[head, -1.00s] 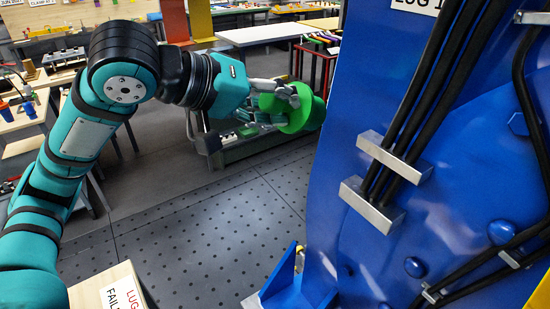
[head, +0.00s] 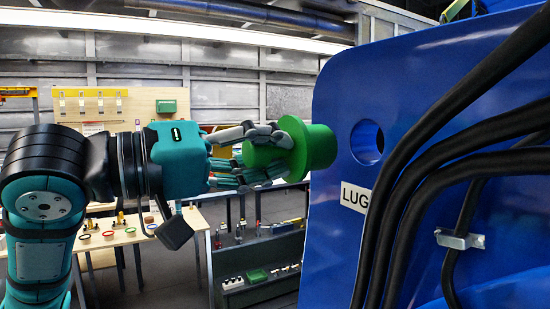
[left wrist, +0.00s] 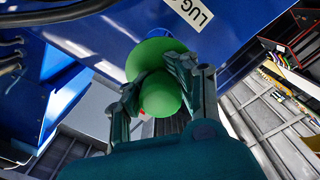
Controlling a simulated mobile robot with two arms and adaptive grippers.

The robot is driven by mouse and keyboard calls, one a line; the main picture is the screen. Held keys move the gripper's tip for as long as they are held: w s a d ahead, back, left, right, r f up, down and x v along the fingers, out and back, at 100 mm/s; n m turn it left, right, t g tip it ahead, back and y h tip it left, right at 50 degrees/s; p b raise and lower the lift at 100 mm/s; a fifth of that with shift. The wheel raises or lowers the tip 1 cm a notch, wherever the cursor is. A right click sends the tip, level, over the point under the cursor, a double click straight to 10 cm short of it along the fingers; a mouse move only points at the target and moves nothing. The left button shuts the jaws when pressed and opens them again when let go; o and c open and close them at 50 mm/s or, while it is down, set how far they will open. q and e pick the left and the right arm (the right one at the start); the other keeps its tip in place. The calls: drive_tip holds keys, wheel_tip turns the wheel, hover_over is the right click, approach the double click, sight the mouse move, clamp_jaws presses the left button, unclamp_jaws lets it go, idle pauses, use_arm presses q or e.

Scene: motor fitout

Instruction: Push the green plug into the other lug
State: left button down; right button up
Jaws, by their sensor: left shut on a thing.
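My left gripper (head: 262,150) is shut on the green plug (head: 318,146), a round piece with a wide flange. The plug is held in the air, left of the blue lug plate (head: 336,105). The plate has a round hole (head: 367,142) at about the plug's height in the head view. A gap seems to show between plug and hole. In the left wrist view the plug (left wrist: 152,58) sits between the fingers (left wrist: 160,90), with the blue plate (left wrist: 100,25) beyond it. A white label (head: 355,197) reading "LUG" is below the hole, partly hidden by cables. My right gripper is not seen.
Thick black cables (head: 420,170) run across the blue plate, right of the hole, with a metal clamp (head: 460,239). Work tables (head: 130,237) with small parts and a grey bench (head: 262,265) stand behind.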

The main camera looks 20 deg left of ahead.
sight(294, 151)
use_arm(q)
drive_tip(key=shift+d+r+p, duration=0.1)
drive_tip(key=shift+p, duration=0.2)
drive_tip(key=shift+p+x, duration=0.85)
drive_tip(key=shift+x, duration=1.2)
drive_tip(key=shift+p+x, duration=0.35)
drive_tip(key=shift+x, duration=0.6)
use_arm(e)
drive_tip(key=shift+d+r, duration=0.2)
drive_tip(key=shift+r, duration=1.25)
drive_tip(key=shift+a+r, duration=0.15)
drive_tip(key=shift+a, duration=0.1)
use_arm(q)
drive_tip(key=shift+p, duration=0.5)
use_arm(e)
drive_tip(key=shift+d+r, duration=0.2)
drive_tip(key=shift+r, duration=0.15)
use_arm(q)
drive_tip(key=shift+p+x, duration=1.2)
drive_tip(key=shift+x, duration=1.8)
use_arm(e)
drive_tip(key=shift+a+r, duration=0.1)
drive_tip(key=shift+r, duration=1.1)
